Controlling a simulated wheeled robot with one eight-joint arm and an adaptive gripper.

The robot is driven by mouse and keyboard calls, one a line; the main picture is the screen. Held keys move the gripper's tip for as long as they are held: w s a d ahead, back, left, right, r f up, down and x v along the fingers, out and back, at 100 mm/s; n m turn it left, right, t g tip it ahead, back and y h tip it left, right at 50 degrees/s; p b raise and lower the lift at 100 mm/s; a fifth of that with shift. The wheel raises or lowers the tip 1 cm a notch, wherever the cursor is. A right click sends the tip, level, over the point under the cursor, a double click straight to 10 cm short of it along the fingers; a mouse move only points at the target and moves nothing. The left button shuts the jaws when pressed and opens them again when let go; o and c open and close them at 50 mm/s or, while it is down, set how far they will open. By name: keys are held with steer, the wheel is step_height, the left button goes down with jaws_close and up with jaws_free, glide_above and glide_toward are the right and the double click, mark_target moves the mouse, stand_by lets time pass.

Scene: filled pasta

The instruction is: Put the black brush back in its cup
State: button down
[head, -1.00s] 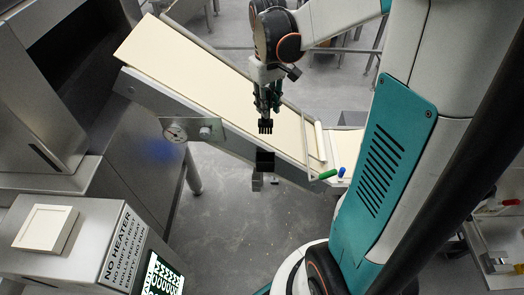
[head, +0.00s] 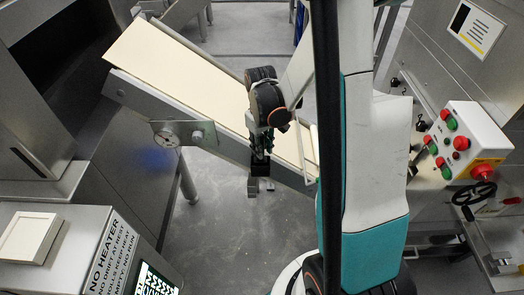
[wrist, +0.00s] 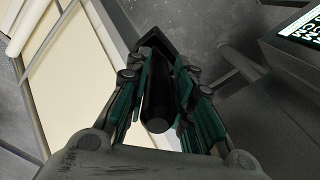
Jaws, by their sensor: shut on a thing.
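My gripper (head: 262,148) is shut on the black brush (wrist: 156,108), whose dark handle shows between the teal fingers in the wrist view. The black cup (head: 258,168) is fixed at the near side of the sloping conveyor, right below the fingertips. In the wrist view, the cup's dark square rim (wrist: 182,46) surrounds the brush's far end, which appears to be inside it. The bristles are hidden, and I cannot tell how deep the brush sits.
The pale conveyor belt (head: 185,75) slopes down beside the cup. A control box with red and green buttons (head: 462,143) stands at the right. Grey floor lies open below the cup.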

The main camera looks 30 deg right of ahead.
steer(key=shift+f, duration=1)
steer(key=shift+f+b, duration=0.15)
steer(key=shift+b, duration=0.15)
steer(key=c, duration=1.4)
jaws_free()
step_height(320, 180, up, 12)
steer(key=p, duration=0.3)
steer(key=shift+w+r, duration=0.15)
steer(key=shift+r, duration=0.1)
